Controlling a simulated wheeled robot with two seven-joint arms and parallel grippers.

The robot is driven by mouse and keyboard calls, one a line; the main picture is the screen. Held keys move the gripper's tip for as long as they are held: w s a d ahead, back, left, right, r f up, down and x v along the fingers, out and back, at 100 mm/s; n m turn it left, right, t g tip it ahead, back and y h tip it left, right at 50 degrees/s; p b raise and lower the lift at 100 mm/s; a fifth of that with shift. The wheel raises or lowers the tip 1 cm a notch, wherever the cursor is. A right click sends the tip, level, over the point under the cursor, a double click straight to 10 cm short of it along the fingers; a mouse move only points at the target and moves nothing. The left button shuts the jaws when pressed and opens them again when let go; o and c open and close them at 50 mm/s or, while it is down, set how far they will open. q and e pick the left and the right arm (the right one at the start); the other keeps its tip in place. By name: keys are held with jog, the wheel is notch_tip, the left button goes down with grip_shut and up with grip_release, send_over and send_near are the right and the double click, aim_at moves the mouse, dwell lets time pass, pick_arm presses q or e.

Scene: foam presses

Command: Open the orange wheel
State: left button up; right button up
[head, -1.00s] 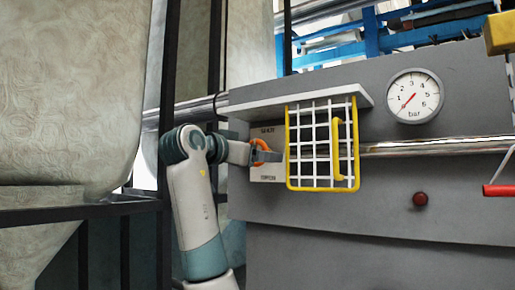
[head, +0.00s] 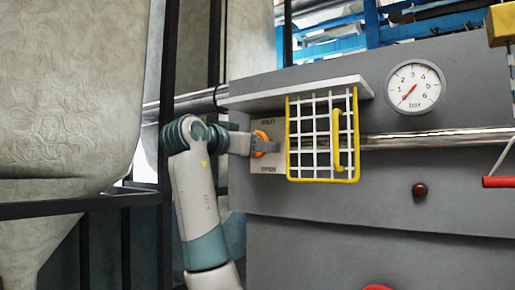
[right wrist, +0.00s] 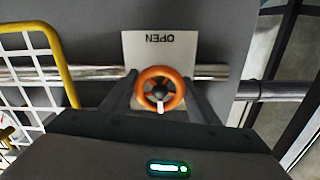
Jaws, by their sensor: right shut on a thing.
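The orange wheel (head: 262,137) is mounted on a pale label plate (head: 268,166) at the left of the grey press panel. It also shows in the right wrist view (right wrist: 160,89), with a dark hub and a white mark at its lower edge. The plate there reads OPEN, upside down, above the wheel. My right gripper (right wrist: 160,95) is shut on the wheel, one finger on each side of the rim. In the head view the gripper partly hides the wheel. My left gripper is not in view.
A yellow-framed white wire guard (head: 322,135) stands right beside the wheel, under a grey ledge (head: 300,92). A metal pipe (head: 440,138) runs across the panel. A pressure gauge (head: 414,87) and a dark red knob (head: 419,190) are further right.

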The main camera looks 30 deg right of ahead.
jog(key=n+b, duration=0.2)
jog(key=n, duration=0.1)
jog(key=shift+f, duration=0.1)
jog(key=n+b, duration=0.3)
jog(key=n, duration=0.1)
jog(key=shift+s+n, duration=0.1)
jog(key=shift+n, duration=0.3)
jog(key=n+b, duration=0.2)
jog(key=n, duration=0.2)
jog(key=shift+n, duration=0.3)
jog(key=n+b, duration=0.1)
jog(key=n, duration=0.2)
jog(key=n+b, duration=0.1)
jog(key=shift+s+r+n+b, duration=0.1)
jog(key=shift+r+n+b, duration=0.2)
jog(key=shift+n, duration=0.1)
jog(key=o, duration=1.1)
jog(key=shift+c, duration=0.2)
jog(key=shift+a+f, duration=0.1)
